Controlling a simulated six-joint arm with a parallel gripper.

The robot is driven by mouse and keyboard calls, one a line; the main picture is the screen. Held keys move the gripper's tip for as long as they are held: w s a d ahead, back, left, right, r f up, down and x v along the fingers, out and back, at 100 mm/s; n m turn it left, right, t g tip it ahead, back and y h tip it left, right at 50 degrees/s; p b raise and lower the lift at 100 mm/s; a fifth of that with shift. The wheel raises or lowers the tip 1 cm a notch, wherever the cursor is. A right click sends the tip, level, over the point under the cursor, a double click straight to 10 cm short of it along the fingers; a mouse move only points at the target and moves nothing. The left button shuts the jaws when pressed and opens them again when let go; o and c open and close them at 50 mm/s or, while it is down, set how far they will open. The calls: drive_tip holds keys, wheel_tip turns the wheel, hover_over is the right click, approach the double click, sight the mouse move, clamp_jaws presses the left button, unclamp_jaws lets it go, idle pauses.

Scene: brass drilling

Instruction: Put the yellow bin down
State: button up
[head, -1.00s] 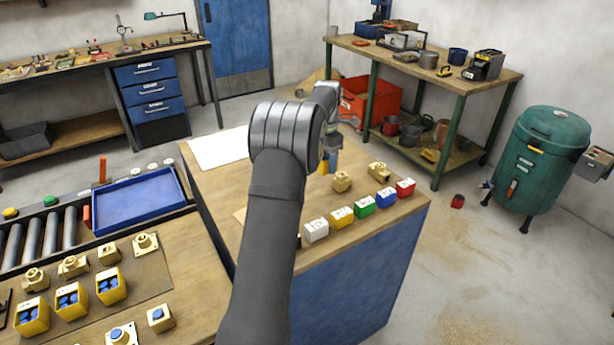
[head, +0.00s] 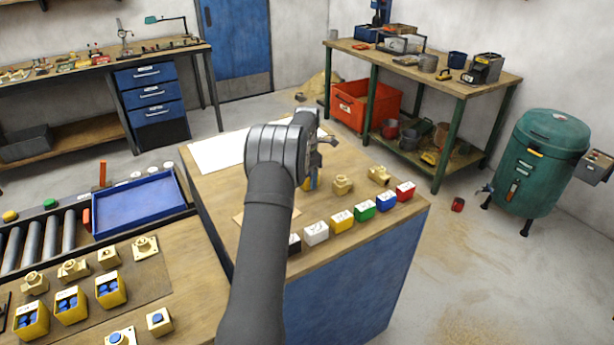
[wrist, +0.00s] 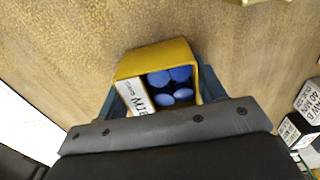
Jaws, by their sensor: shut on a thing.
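The yellow bin (wrist: 152,60) is between the fingers of my gripper (wrist: 162,88) in the wrist view. It has a white label on its left side and several blue round pieces inside. My gripper is shut on it, with a blue-grey finger on each side. In the head view my gripper (head: 311,182) is low over the wooden top of the blue bench (head: 262,193), and my arm hides most of the bin. I cannot tell whether the bin's base touches the wood.
Several coloured labelled blocks, including a green one (head: 364,210), line the bench's front edge. Two brass parts (head: 342,185) (head: 379,175) stand right of my gripper. A white sheet (head: 217,153) lies at the back left. Bare wood surrounds the bin in the wrist view.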

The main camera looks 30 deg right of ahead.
drive_tip(key=o, duration=1)
drive_tip(key=shift+f, duration=0.15)
wheel_tip(320, 180, up, 12)
drive_tip(key=shift+r, duration=0.2)
drive_tip(key=shift+f, duration=0.1)
drive_tip(key=shift+f, duration=4.05)
drive_tip(key=shift+f, duration=0.1)
